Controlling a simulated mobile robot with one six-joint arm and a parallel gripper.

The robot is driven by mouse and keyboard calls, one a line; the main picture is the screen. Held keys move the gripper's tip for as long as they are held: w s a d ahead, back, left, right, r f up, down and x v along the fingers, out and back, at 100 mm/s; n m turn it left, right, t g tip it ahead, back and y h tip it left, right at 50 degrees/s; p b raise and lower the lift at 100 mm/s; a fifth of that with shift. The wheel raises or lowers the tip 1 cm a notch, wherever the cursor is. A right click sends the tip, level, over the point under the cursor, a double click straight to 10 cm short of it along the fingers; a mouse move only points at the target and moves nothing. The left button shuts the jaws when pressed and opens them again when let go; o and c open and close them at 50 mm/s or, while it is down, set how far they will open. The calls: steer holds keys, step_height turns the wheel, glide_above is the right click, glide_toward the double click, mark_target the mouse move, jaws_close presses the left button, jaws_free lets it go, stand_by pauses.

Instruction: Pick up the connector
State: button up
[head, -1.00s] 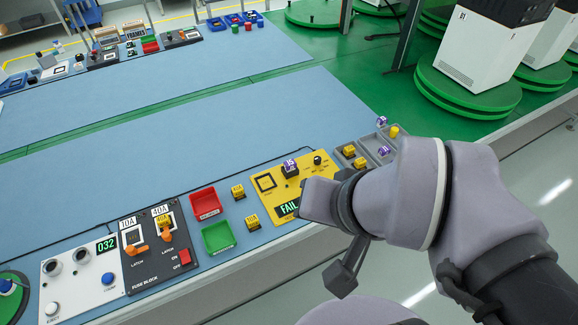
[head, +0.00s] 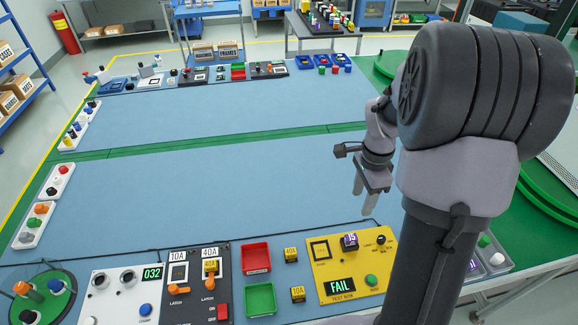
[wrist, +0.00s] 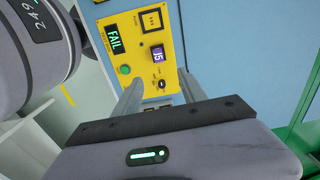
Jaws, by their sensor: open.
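The likely connector, a dark block with a purple face marked like J5 (head: 349,241), sits on the yellow test box (head: 331,281). In the wrist view the same block (wrist: 157,52) is upper middle on the panel, seen between and beyond my fingers. My gripper (head: 364,195) is open and empty, with fingers pointing down above the blue mat, behind and slightly right of the block. It is apart from everything. More purple-marked blocks (head: 497,258) are in the grey tray (head: 504,268) at the right, partly hidden by my arm.
The test box display (head: 340,286) reads FAIL. The middle of the blue mat (head: 190,190) is clear.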

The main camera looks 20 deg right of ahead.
steer(key=b, duration=0.5)
glide_above(352, 237)
steer(key=f, duration=1.2)
steer(key=shift+s+f, duration=0.15)
steer(key=shift+s, duration=0.1)
steer(key=f+b, duration=0.1)
steer(key=f, duration=0.1)
steer(key=f+b, duration=0.2)
steer(key=f, duration=0.1)
steer(key=shift+w+f, duration=0.25)
steer(key=shift+f, duration=0.05)
steer(key=shift+r, duration=0.15)
jaws_close()
